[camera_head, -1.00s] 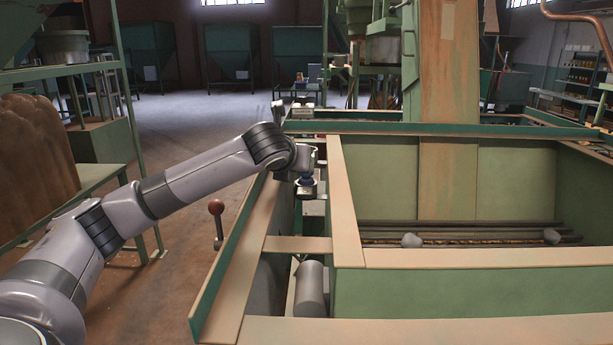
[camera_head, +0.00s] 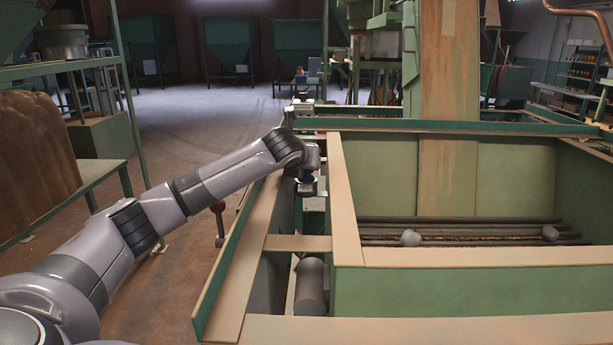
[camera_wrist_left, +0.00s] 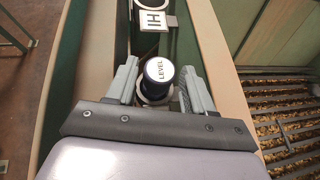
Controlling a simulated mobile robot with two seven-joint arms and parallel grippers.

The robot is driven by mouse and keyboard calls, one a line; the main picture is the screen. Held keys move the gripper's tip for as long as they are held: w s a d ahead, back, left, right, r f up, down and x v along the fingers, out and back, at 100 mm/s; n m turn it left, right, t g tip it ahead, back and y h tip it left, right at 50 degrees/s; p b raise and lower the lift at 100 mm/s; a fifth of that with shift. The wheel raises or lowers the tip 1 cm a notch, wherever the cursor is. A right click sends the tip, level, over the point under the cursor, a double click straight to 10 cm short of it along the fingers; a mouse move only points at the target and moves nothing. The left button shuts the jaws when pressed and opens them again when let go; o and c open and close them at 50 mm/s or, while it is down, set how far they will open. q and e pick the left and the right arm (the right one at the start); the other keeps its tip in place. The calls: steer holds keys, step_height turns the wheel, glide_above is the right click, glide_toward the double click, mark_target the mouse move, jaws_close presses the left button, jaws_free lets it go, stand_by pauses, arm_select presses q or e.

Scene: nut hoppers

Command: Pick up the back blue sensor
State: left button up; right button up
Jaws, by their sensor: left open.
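A sensor (camera_wrist_left: 157,80) with a dark blue rim and a white round top marked "LEVEL" shows in the left wrist view. It stands upright in the narrow channel along the hopper's left side. My left gripper (camera_wrist_left: 156,72) is open, with one grey finger on each side of the sensor. Whether the fingers touch it cannot be told. In the head view my left gripper (camera_head: 307,186) points down into the channel, and the sensor is largely hidden there. My right gripper is not in view.
A plate marked "HI" (camera_wrist_left: 152,21) lies just beyond the sensor. Tan-topped rails (camera_head: 344,200) flank the channel, with a crossbar (camera_head: 298,243) and a grey cylinder (camera_head: 311,285) nearer me. The hopper at right has a slatted floor.

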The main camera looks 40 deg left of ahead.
arm_select(q)
steer(key=c, duration=0.9)
steer(key=shift+r, duration=0.1)
